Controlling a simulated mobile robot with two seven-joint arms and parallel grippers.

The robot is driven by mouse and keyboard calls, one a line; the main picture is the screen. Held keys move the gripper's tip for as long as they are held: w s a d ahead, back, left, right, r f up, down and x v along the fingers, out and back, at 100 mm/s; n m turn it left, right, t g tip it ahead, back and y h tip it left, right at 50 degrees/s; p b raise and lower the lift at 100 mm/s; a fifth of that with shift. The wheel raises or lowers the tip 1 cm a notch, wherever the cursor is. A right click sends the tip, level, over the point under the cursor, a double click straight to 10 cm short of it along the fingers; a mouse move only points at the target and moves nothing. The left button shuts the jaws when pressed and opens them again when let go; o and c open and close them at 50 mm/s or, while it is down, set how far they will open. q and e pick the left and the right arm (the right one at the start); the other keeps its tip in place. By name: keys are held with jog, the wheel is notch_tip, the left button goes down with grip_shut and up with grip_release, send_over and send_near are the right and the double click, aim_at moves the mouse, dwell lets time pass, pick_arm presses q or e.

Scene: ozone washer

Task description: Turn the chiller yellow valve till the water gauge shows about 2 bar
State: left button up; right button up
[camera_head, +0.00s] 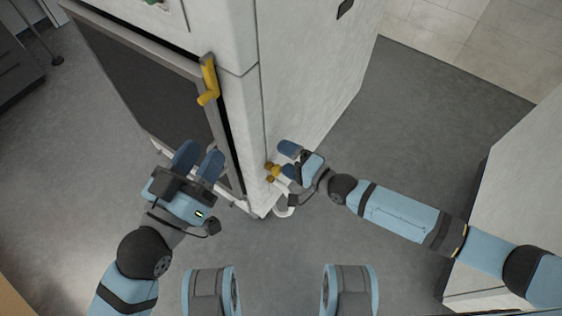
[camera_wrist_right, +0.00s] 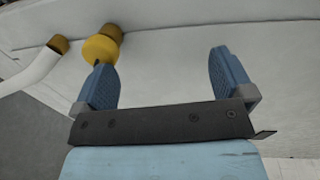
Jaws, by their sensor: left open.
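The yellow valve (camera_head: 271,169) sits low on the side of the white chiller cabinet (camera_head: 310,75). In the right wrist view the valve (camera_wrist_right: 102,48) shows as a round yellow knob just beyond the left finger's tip, not between the fingers. My right gripper (camera_head: 287,159) is open beside the valve, with its fingers (camera_wrist_right: 165,78) spread and nothing between them. Whether the left finger touches the valve I cannot tell. My left gripper (camera_head: 198,160) is open and empty in front of the cabinet's dark front panel (camera_head: 150,85). No water gauge can be made out.
A yellow handle (camera_head: 208,80) stands on the cabinet's front edge. A white pipe (camera_head: 284,210) curves below the valve; in the right wrist view it ends at a brass fitting (camera_wrist_right: 58,45). Another white cabinet (camera_head: 515,190) is at the right. Grey floor (camera_head: 430,110) lies open between them.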

jog(key=shift+t+y, duration=0.3)
jog(key=shift+y, duration=0.5)
jog(key=r, duration=0.3)
jog(key=a+r, duration=0.1)
jog(key=r, duration=0.7)
jog(key=shift+a+r+p, duration=0.1)
jog(key=shift+a+p, duration=0.2)
jog(key=c, duration=0.3)
notch_tip(320, 180, up, 2)
jog(key=shift+w+r+p, duration=0.1)
jog(key=shift+p, duration=0.35)
jog(key=shift+c, duration=0.2)
jog(key=shift+r, duration=0.2)
jog(key=shift+a, duration=0.1)
pick_arm(q)
jog(key=f, duration=0.1)
jog(key=a+f+g+y, duration=0.1)
jog(key=shift+s+f+g, duration=0.2)
jog(key=shift+f+g, duration=0.1)
jog(key=shift+f, duration=0.05)
pick_arm(e)
jog(key=shift+s+f, duration=0.15)
jog(key=shift+s, duration=0.05)
